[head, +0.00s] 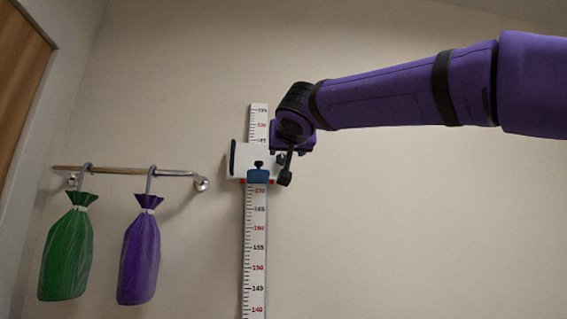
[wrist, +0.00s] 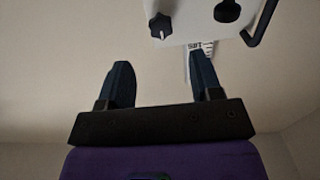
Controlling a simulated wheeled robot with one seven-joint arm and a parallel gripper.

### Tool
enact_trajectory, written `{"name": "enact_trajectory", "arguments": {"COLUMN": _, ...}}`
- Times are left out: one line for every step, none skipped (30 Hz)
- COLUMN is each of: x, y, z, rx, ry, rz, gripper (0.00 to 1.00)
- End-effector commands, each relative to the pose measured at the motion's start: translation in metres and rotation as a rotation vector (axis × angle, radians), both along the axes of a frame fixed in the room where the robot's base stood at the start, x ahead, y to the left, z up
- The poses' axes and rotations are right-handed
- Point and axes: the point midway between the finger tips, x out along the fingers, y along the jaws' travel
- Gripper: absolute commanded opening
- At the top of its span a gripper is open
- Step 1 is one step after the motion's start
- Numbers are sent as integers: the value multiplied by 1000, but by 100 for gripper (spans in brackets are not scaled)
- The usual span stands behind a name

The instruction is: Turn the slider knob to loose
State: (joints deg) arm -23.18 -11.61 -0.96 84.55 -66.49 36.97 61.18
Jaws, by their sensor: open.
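The white slider (head: 240,158) sits on the wall ruler (head: 256,225), near the 170 mark. A dark knob (head: 258,164) is at its middle, and a dark handle bar (head: 233,157) is on its left. In the wrist view the slider plate (wrist: 195,22) is at the top, with a dark pointer knob with a white mark (wrist: 160,26) and a round black knob (wrist: 228,10). I cannot read any label for loose. My gripper (head: 286,168) is at the slider's right side. In the wrist view my gripper (wrist: 163,75) is open and empty, its fingertips apart from both knobs.
A blue piece (head: 258,177) sits at the slider's lower edge. On the left, a wall rail (head: 120,171) carries a green bag (head: 66,250) and a purple bag (head: 139,255). A wooden door (head: 20,75) is at the far left. The wall right of the ruler is clear.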

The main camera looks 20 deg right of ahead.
Motion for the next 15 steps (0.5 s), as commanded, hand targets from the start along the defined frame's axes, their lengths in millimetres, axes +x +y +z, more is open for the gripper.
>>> {"name": "enact_trajectory", "arguments": {"x": 8, "y": -1, "z": -1, "rx": 0, "ry": 3, "rz": -1, "gripper": 59}}
{"name": "enact_trajectory", "arguments": {"x": 13, "y": -2, "z": -2, "rx": -1, "ry": 4, "rz": -1, "gripper": 59}}
{"name": "enact_trajectory", "arguments": {"x": 19, "y": -3, "z": -2, "rx": -1, "ry": 3, "rz": 0, "gripper": 59}}
{"name": "enact_trajectory", "arguments": {"x": 24, "y": -4, "z": -2, "rx": -1, "ry": 3, "rz": 0, "gripper": 59}}
{"name": "enact_trajectory", "arguments": {"x": 30, "y": -5, "z": -2, "rx": -1, "ry": 4, "rz": 0, "gripper": 59}}
{"name": "enact_trajectory", "arguments": {"x": 37, "y": -6, "z": -2, "rx": 0, "ry": 4, "rz": 0, "gripper": 59}}
{"name": "enact_trajectory", "arguments": {"x": 42, "y": -8, "z": -2, "rx": -1, "ry": 3, "rz": -1, "gripper": 59}}
{"name": "enact_trajectory", "arguments": {"x": 48, "y": -8, "z": -2, "rx": -2, "ry": 5, "rz": -1, "gripper": 59}}
{"name": "enact_trajectory", "arguments": {"x": 54, "y": -10, "z": -2, "rx": -1, "ry": 4, "rz": 0, "gripper": 59}}
{"name": "enact_trajectory", "arguments": {"x": 59, "y": -11, "z": -2, "rx": -1, "ry": 4, "rz": -1, "gripper": 59}}
{"name": "enact_trajectory", "arguments": {"x": 64, "y": -12, "z": -2, "rx": -1, "ry": 5, "rz": -2, "gripper": 59}}
{"name": "enact_trajectory", "arguments": {"x": 70, "y": -13, "z": -2, "rx": -1, "ry": 3, "rz": -1, "gripper": 59}}
{"name": "enact_trajectory", "arguments": {"x": 74, "y": -14, "z": -2, "rx": -1, "ry": 3, "rz": -1, "gripper": 59}}
{"name": "enact_trajectory", "arguments": {"x": 78, "y": -15, "z": -2, "rx": -1, "ry": 4, "rz": -1, "gripper": 59}}
{"name": "enact_trajectory", "arguments": {"x": 82, "y": -16, "z": -2, "rx": -1, "ry": 4, "rz": -1, "gripper": 59}}
